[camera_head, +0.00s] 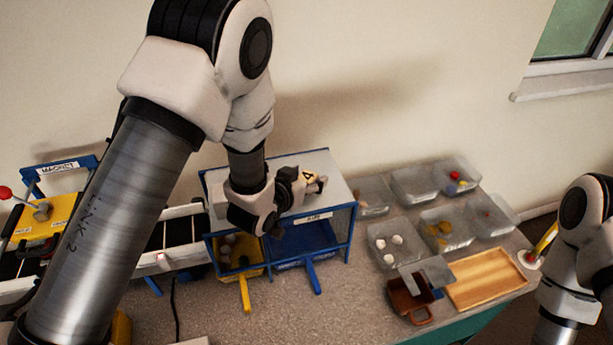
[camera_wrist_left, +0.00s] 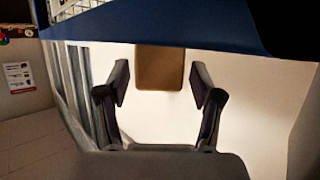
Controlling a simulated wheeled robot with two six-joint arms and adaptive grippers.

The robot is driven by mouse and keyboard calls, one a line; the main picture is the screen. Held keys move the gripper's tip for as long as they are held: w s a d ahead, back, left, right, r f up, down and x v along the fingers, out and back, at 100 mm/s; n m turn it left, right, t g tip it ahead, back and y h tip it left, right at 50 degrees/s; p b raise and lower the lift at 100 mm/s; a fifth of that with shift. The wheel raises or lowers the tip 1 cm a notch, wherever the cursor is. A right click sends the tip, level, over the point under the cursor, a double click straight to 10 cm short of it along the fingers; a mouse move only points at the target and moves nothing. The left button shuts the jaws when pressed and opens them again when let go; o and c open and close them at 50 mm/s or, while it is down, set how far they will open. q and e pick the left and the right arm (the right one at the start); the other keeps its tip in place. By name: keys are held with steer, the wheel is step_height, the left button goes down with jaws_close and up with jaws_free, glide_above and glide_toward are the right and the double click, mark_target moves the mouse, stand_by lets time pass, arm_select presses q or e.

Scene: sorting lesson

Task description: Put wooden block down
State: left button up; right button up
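The wooden block shows in the left wrist view as a tan, rounded rectangle (camera_wrist_left: 160,68) between the two fingers, with a gap on each side. A blue edge meets its upper end there. My left gripper (camera_head: 312,184) is open at the white top (camera_head: 335,198) of the blue-framed stand. Its fingers also show in the left wrist view (camera_wrist_left: 159,85). In the head view a small tan patch sits at the fingertips, largely covered by them; whether the block touches the white top is unclear. My right gripper is out of view.
Under the white top are a yellow tray (camera_head: 245,291) and a blue tray (camera_head: 312,252). Several clear bins stand right, one with white balls (camera_head: 379,243). A brown container (camera_head: 410,297) and wooden tray (camera_head: 487,279) lie in front. A yellow magnet station (camera_head: 45,222) is left.

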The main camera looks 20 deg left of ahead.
arm_select(q)
steer(key=shift+s+r, duration=0.1)
steer(key=shift+r, duration=0.3)
steer(key=shift+s, duration=0.35)
steer(key=b+v, duration=0.1)
steer(key=v, duration=0.6)
steer(key=shift+s+a+b, duration=0.15)
steer(key=shift+s+b, duration=0.1)
steer(key=shift+b, duration=0.1)
steer(key=shift+s+r+p, duration=0.45)
steer(key=shift+r+p, duration=0.4)
steer(key=shift+p, duration=0.35)
steer(key=s+p, duration=0.1)
steer(key=p, duration=0.4)
steer(key=s+p, duration=0.1)
steer(key=p, duration=0.5)
steer(key=shift+s+a, duration=0.15)
steer(key=shift+a, duration=0.15)
